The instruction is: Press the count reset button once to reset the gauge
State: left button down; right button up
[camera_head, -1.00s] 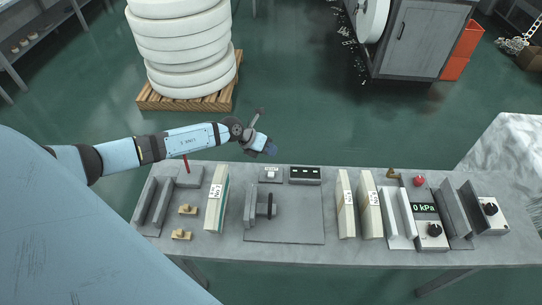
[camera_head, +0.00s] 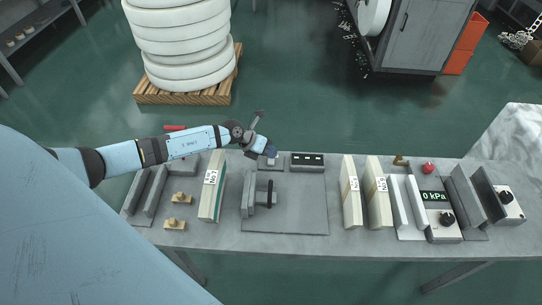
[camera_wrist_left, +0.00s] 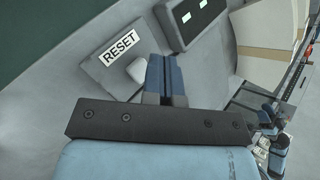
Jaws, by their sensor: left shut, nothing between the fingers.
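The white reset button (camera_wrist_left: 137,72) sits on a small grey box beside a RESET label (camera_wrist_left: 119,47) in the left wrist view. In the head view only part of this reset box (camera_head: 275,167) shows, because my left gripper (camera_head: 270,152) covers its back part and the button. My left gripper is shut and empty, and its blue fingertips also show in the left wrist view (camera_wrist_left: 164,73). They are right beside the button in that picture; I cannot tell whether they touch it. The dark gauge box (camera_head: 307,162) with lit digits stands to the right of the reset box; it also shows in the left wrist view (camera_wrist_left: 190,18).
The grey bench (camera_head: 340,245) holds a clamp-like fixture (camera_head: 262,193), white blocks (camera_head: 350,195) labelled with numbers, and a panel reading 0 kPa (camera_head: 435,197) with a red knob (camera_head: 428,168). A pallet of white rolls (camera_head: 185,45) stands behind on clear floor.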

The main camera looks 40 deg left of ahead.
dwell(0.6)
dwell(0.7)
dwell(0.5)
pick_arm(q)
jog(key=shift+f, duration=0.15)
jog(key=shift+f, duration=0.25)
jog(key=shift+f, duration=0.1)
